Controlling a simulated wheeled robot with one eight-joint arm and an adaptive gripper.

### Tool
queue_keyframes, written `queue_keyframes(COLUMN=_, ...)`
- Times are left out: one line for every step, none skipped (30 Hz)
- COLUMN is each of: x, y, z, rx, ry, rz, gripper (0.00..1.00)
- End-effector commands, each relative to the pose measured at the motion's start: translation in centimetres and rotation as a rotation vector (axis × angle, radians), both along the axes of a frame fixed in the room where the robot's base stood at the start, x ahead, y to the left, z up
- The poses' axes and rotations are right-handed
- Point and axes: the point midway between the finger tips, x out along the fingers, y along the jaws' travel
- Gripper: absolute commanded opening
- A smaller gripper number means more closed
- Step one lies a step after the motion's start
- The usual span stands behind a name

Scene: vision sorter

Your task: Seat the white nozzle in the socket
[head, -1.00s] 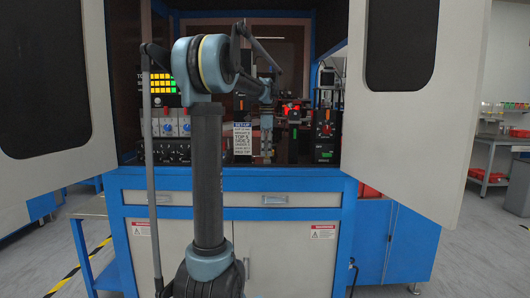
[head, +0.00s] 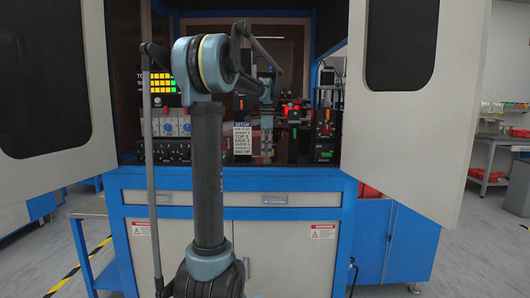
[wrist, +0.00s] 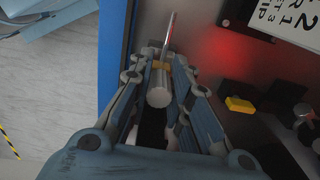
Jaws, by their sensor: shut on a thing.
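My gripper (head: 266,148) is inside the open machine cabinet, a little right of the white setup sign. In the wrist view my gripper (wrist: 162,68) is shut on a pale, silvery-white cylinder with a thin rod at its far end, which I take to be the white nozzle (wrist: 158,92). A small orange-brown patch shows between the fingertips beside it. The nozzle is too small to make out in the head view. I cannot pick out the socket in either view.
The setup sign (head: 242,139) stands left of my gripper. A red-lit unit (head: 291,112) and a black box (head: 324,125) stand to its right. The wrist view shows a yellow-topped knob (wrist: 239,105) and dark fittings at right. Open cabinet doors flank the opening.

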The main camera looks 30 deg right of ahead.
Motion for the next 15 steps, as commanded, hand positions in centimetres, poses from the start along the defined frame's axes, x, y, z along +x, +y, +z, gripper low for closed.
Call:
queue_keyframes(x=0.01, y=0.0, z=-0.08, rx=0.0, ry=0.0, rz=0.0, gripper=0.0)
queue_keyframes(x=0.01, y=0.0, z=-0.13, rx=0.0, ry=0.0, rz=0.0, gripper=0.0)
queue_keyframes(x=0.01, y=0.0, z=-0.19, rx=0.0, ry=0.0, rz=0.0, gripper=0.0)
queue_keyframes(x=0.01, y=0.0, z=-0.24, rx=0.0, ry=0.0, rz=0.0, gripper=0.0)
queue_keyframes(x=0.01, y=0.0, z=-0.29, rx=0.0, ry=0.0, rz=0.0, gripper=0.0)
queue_keyframes(x=0.01, y=0.0, z=-0.35, rx=0.0, ry=0.0, rz=0.0, gripper=0.0)
queue_keyframes(x=0.02, y=-0.01, z=-0.41, rx=0.0, ry=0.0, rz=0.0, gripper=0.0)
queue_keyframes(x=0.02, y=-0.01, z=-0.46, rx=0.0, ry=0.0, rz=0.0, gripper=0.0)
queue_keyframes(x=0.02, y=-0.01, z=-0.53, rx=0.0, ry=0.0, rz=0.0, gripper=0.0)
queue_keyframes(x=0.02, y=-0.01, z=-0.58, rx=0.0, ry=0.0, rz=0.0, gripper=0.0)
queue_keyframes(x=0.02, y=-0.01, z=-0.63, rx=0.0, ry=0.0, rz=0.0, gripper=0.0)
queue_keyframes(x=0.01, y=-0.01, z=-0.7, rx=0.0, ry=0.0, rz=0.0, gripper=0.0)
queue_keyframes(x=0.01, y=-0.01, z=-0.75, rx=0.0, ry=0.0, rz=0.0, gripper=0.0)
queue_keyframes(x=0.01, y=-0.01, z=-0.8, rx=0.0, ry=0.0, rz=0.0, gripper=0.0)
queue_keyframes(x=0.01, y=-0.01, z=-0.86, rx=0.0, ry=0.0, rz=0.0, gripper=0.0)
